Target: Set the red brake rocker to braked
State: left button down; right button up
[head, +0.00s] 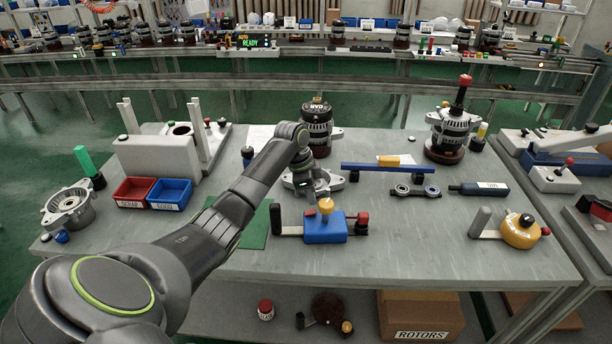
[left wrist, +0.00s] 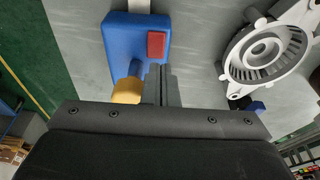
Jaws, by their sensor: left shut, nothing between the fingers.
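The red brake rocker (left wrist: 156,45) sits on the blue box (left wrist: 122,38) in the left wrist view. I cannot tell which way it is tipped. The blue box stands on the bench in the head view (head: 322,232), with a yellow knob (head: 326,205) on it. The knob also shows in the left wrist view (left wrist: 127,92). My left gripper (head: 318,193) is over the box, shut and empty. Its fingertips (left wrist: 162,70) appear just beside the rocker and the knob; I cannot tell whether they touch. My right gripper is not in view.
A pale metal housing (head: 312,179) lies close behind the box. A green mat (head: 245,230) lies to its left. A blue bar (head: 390,168) and an alternator (head: 452,130) stand behind to the right. A yellow round fixture (head: 519,232) stands right, with clear bench between.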

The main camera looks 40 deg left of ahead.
aim_at(310, 213)
pick_arm(q)
jog(key=shift+x, duration=1.2)
jog(key=shift+f, duration=0.1)
jog(key=shift+w+d+f, duration=0.1)
jog(key=shift+w+f, duration=0.05)
jog(key=shift+f, duration=0.1)
jog(key=shift+p, duration=0.4)
jog(key=shift+s+a+r+p, duration=0.2)
jog(key=shift+s+a+p, duration=0.05)
jog(key=shift+a+p, duration=0.1)
jog(key=shift+s+a, duration=0.3)
